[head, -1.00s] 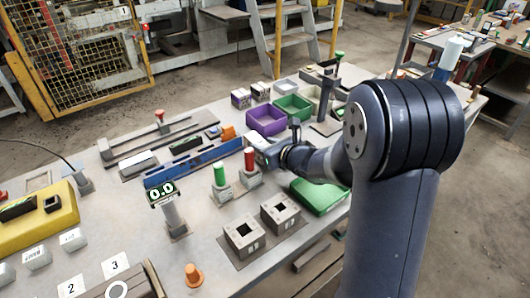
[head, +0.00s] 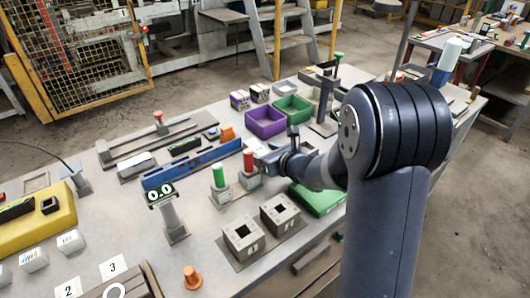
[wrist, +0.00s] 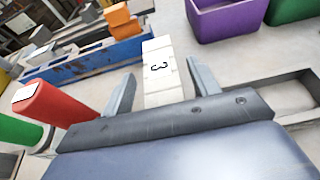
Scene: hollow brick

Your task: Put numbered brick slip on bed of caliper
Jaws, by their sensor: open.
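A pale brick slip marked 3 (wrist: 164,88) lies between the spread fingers of my gripper (wrist: 161,70) in the wrist view, with a gap on both sides. My gripper is open and low over the table. In the head view my gripper (head: 264,165) is just right of a red-topped block (head: 249,170), and the slip is mostly hidden there. A long grey rail with a red-knobbed post (head: 180,132) lies at the back left. A small display reading 0.0 (head: 161,195) stands on a post. I cannot tell for sure which is the caliper.
A blue rail (head: 193,164) lies beyond the slip. A green-topped block (head: 219,186) stands beside the red one. Purple (head: 265,122) and green (head: 293,107) bins are behind my gripper. Two hollow grey blocks (head: 243,238) stand in front. A green case (head: 317,198) lies under my arm.

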